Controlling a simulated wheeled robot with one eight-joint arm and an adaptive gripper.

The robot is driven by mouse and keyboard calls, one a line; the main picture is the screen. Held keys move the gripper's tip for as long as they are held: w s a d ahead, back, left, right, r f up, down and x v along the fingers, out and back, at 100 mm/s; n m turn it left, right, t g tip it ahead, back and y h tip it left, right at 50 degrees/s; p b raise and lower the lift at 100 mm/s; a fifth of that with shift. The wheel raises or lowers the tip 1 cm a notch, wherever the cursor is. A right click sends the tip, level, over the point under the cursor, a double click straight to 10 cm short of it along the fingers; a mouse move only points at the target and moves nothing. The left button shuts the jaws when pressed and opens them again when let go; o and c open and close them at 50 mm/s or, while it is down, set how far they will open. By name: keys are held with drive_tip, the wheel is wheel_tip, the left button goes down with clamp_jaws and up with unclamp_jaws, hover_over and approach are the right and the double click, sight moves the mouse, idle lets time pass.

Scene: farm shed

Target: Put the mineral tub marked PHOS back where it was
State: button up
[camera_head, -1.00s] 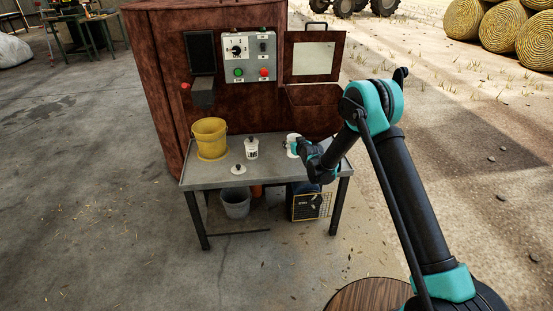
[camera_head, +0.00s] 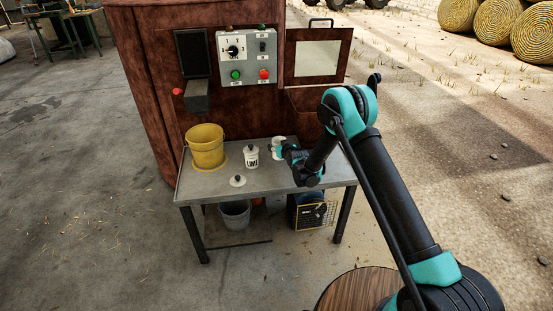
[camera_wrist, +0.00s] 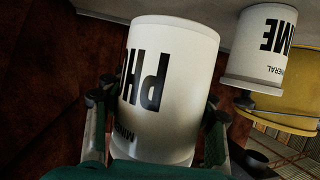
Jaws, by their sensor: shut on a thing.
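The white PHOS tub (camera_wrist: 165,85) fills the middle of the wrist view, its black letters upside down in that picture. My gripper (camera_wrist: 155,125) is shut on it, one finger on each side. In the head view the tub (camera_head: 278,143) shows partly behind my gripper (camera_head: 286,151), over the back right part of the grey table (camera_head: 265,185). I cannot tell whether its base touches the table. The white LIME tub (camera_head: 251,157) stands on the table to its left; it also shows in the wrist view (camera_wrist: 262,48).
A yellow bucket (camera_head: 206,150) stands at the table's back left. A loose white lid (camera_head: 237,181) lies nearer the front. A red-brown cabinet with a control panel (camera_head: 247,57) rises behind the table. The table's front right is clear.

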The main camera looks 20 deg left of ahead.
drive_tip(key=shift+f, duration=3.25)
drive_tip(key=shift+f, duration=0.1)
drive_tip(key=o, duration=1.7)
